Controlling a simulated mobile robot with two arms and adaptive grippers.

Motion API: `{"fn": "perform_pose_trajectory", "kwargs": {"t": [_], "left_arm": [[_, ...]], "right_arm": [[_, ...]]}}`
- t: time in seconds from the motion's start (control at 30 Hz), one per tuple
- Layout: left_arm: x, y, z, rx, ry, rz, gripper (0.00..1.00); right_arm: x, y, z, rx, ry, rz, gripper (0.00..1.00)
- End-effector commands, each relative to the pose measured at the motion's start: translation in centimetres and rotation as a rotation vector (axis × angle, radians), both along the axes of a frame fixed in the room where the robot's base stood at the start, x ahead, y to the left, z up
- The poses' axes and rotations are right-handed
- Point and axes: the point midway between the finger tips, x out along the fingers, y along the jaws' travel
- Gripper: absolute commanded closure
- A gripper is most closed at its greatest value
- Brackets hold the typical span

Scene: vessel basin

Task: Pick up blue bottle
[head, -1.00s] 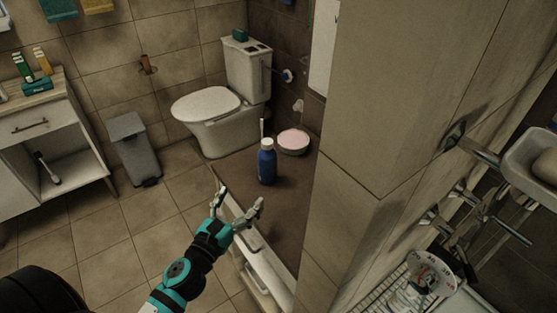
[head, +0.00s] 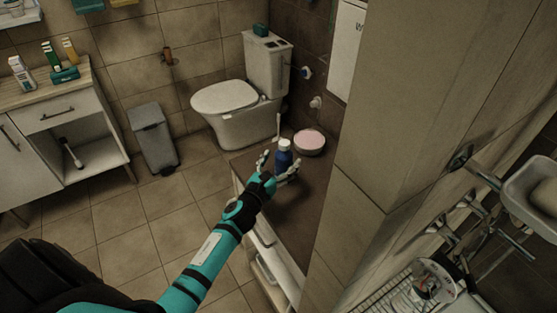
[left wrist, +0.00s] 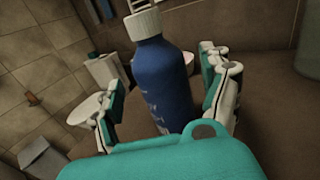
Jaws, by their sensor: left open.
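The blue bottle (head: 284,160) has a white cap and stands upright on a brown counter top (head: 291,206). In the left wrist view the blue bottle (left wrist: 160,80) fills the middle, between the two fingers. My left gripper (head: 279,166) is open, with one finger on each side of the bottle. The left gripper (left wrist: 168,95) shows a gap between its fingers and the bottle. The bottle's lower part is hidden by the gripper in the head view. My right gripper is in neither view.
A pink-topped round bowl (head: 309,142) stands just behind the bottle on the right. A thin white stick (head: 278,126) rises behind it. A tiled wall column (head: 400,120) closes off the right side. The toilet (head: 238,106) stands behind. The counter in front is bare.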

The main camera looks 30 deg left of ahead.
Motion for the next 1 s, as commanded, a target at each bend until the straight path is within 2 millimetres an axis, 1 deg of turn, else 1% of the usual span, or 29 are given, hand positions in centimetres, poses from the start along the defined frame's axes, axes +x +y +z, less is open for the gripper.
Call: {"fn": "perform_pose_trajectory", "kwargs": {"t": [0.03,0.13,0.4,0.9,0.93,1.0], "left_arm": [[0.8,0.0,0.2,-0.003,-0.001,0.001,0.2],[1.7,-0.1,0.1,-0.002,-0.001,0.0,0.2],[2.0,-0.1,0.0,-0.001,0.0,0.0,0.2],[1.9,0.0,0.0,0.0,0.0,0.0,0.86],[1.9,0.0,0.0,0.0,0.0,0.0,0.89],[1.9,0.0,0.1,0.0,-0.002,0.0,0.89]], "right_arm": [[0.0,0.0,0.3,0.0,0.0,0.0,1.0],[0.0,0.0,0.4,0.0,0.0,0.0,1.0],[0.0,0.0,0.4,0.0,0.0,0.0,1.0],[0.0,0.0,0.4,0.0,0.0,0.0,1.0],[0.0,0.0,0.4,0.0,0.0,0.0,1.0],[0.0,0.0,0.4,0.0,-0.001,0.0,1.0]]}}
